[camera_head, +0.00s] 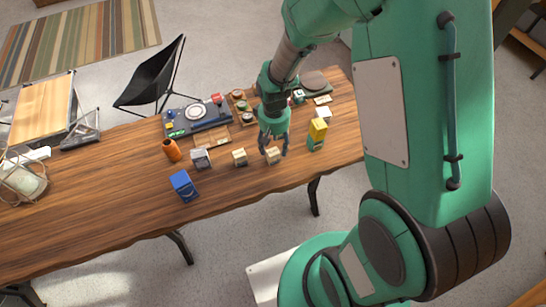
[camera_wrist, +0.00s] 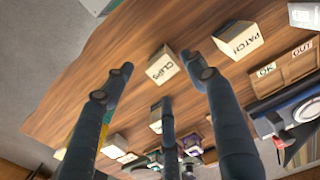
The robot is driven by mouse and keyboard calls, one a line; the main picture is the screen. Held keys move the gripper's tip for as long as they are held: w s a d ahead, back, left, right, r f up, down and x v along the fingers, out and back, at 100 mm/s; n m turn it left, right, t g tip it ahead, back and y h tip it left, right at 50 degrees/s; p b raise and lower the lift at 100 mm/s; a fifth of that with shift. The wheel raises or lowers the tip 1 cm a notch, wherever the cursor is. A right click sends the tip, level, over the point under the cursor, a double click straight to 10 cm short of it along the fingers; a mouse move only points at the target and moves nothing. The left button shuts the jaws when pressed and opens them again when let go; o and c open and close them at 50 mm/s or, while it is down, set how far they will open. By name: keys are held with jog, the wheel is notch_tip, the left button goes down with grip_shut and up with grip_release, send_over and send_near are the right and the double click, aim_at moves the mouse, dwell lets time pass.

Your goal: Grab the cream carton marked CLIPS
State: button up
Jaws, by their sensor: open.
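The cream carton marked CLIPS (camera_wrist: 162,66) stands on the wooden table in the wrist view, its dark lettering readable. In the head view it is the small carton (camera_head: 273,156) below my gripper, partly covered by the fingers. My gripper (camera_head: 273,149) is open and points down at it. In the wrist view the spread fingers (camera_wrist: 155,82) are empty, and the carton shows in the gap between the two outer fingertips. I cannot tell how much height separates fingertips and carton.
A similar carton marked PATCH (camera_wrist: 238,42) stands beside it, also in the head view (camera_head: 239,157). A tray labelled OK and OUT (camera_wrist: 285,72) lies beyond. A yellow box (camera_head: 318,129) sits on a green one (camera_head: 316,144) to the right. A blue box (camera_head: 184,186) stands left; the front tabletop is clear.

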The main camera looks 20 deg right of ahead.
aim_at(273, 152)
jog(key=shift+f, duration=0.2)
jog(key=shift+w+a+f+b, duration=0.15)
jog(key=shift+f+b, duration=0.7)
jog(key=shift+f, duration=1.75)
jog(key=c, duration=1.3)
